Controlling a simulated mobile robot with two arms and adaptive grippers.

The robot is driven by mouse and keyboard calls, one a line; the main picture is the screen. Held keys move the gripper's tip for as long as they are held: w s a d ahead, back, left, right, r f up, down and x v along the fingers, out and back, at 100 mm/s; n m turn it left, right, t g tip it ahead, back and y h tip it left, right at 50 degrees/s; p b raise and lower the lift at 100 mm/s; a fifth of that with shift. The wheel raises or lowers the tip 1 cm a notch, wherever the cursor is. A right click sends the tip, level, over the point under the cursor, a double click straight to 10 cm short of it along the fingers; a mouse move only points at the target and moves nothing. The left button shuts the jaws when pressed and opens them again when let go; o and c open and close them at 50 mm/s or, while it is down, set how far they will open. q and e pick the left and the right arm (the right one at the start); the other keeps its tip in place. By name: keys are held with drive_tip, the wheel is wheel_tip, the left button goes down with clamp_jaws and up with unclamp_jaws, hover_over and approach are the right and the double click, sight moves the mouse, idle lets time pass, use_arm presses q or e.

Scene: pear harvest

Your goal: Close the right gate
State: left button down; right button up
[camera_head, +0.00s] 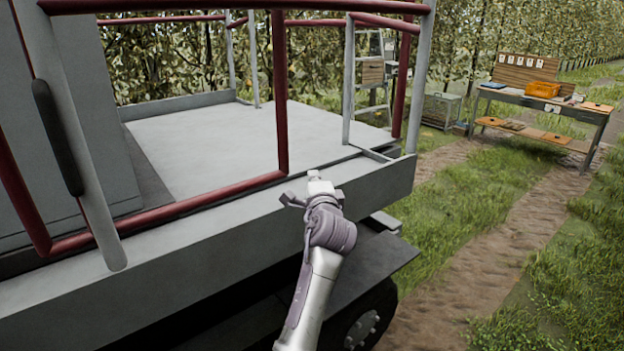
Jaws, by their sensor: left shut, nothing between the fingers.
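A grey platform (240,140) carries red and grey railings. A red rail frame (281,95) stands along its near side, with a gap between its upright and the grey corner post (420,80). At the right end, a short red rail with a red upright (405,75) stands beside a grey post. I cannot tell for sure which of these is the right gate, or whether it is open. My left gripper (312,188) is shut and empty, in front of the platform's near side beam, close below the red upright. My right gripper is out of view.
A wheel (365,320) and a dark step (370,262) sit below the platform near my arm. A workbench (545,100) with an orange crate (542,89) stands at the back right. Grass and a dirt track (490,240) lie open on the right.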

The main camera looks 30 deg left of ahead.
use_arm(q)
drive_tip(key=a+p, duration=0.2)
drive_tip(key=a, duration=0.1)
drive_tip(key=w+a+p, duration=0.1)
drive_tip(key=a+p, duration=0.1)
drive_tip(key=shift+w+a, duration=0.1)
drive_tip(key=shift+a, duration=0.3)
drive_tip(key=shift+w, duration=0.1)
